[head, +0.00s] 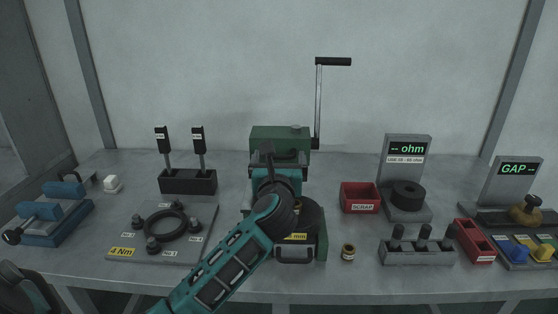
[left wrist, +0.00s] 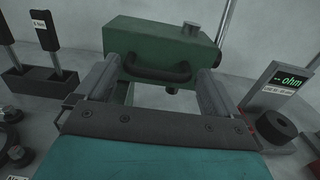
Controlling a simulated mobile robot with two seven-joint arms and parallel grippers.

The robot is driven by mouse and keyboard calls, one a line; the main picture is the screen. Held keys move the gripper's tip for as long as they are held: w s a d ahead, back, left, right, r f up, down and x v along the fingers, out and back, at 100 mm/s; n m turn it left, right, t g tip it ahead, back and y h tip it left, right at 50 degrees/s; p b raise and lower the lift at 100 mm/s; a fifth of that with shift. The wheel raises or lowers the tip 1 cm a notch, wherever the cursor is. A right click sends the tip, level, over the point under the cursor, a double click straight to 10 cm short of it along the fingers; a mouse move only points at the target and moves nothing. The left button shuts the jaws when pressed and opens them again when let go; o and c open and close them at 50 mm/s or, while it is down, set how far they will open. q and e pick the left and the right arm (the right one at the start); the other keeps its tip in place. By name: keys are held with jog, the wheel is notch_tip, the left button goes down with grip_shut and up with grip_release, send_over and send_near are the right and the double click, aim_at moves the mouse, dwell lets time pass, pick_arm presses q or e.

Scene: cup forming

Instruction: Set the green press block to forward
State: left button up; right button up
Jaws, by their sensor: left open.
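The green press block (head: 280,136) sits at the top of the press in the middle of the table. My left gripper (head: 267,154) is in front of the block. In the left wrist view its two fingers (left wrist: 157,70) are spread wide, one on each side of the handle, with nothing held. Whether the fingers touch the block, I cannot tell. My left arm hides much of the lower press. My right gripper is not in view.
A tall crank lever (head: 318,100) rises at the press's right. A black stand (head: 188,182) with two upright tools is to the left, behind a grey plate (head: 125,250) with a black ring. A red scrap bin (head: 360,197) and ohm meter (head: 405,170) stand to the right.

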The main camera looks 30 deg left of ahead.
pick_arm(q)
jog(key=shift+c, duration=0.3)
jog(key=c, duration=1.1)
jog(key=p+v, duration=0.1)
jog(key=v, duration=0.5)
jog(key=p+v, duration=0.1)
jog(key=v, duration=0.6)
jog(key=shift+d+f, duration=0.2)
jog(key=shift+f, duration=0.05)
jog(key=shift+c, duration=0.2)
jog(key=o, duration=1.1)
jog(key=shift+o, duration=0.5)
jog(key=shift+s+r, duration=0.1)
jog(key=shift+r, duration=0.05)
